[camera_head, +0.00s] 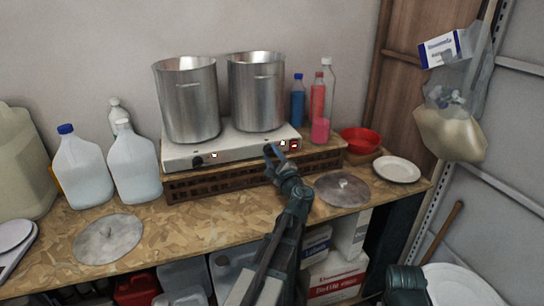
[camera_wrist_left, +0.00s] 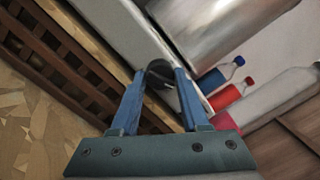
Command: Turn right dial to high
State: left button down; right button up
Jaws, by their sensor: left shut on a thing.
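A white two-burner hot plate (camera_head: 235,148) sits on a brown slatted wooden stand, with a steel pot on each burner. Its left dial (camera_head: 197,161) is a small dark knob on the front panel. My left gripper (camera_head: 272,150) is at the right end of that panel. In the left wrist view its two blue fingers (camera_wrist_left: 160,72) are closed on either side of the dark right dial (camera_wrist_left: 160,79). The gripper and fingers hide most of that dial in the head view, and its pointer mark cannot be read.
Steel pots (camera_head: 188,100) (camera_head: 257,92) stand on the burners. A red switch (camera_head: 295,145) is just right of my fingers. Bottles (camera_head: 318,98), a red bowl (camera_head: 360,141) and a lid (camera_head: 342,189) are to the right. White jugs (camera_head: 82,170) stand at left.

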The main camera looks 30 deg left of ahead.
pick_arm(q)
jog(key=shift+m, duration=0.3)
jog(key=shift+c, duration=2)
grip_release()
jog(key=b+v, duration=0.1)
jog(key=v, duration=1.3)
jog(key=shift+a, duration=0.1)
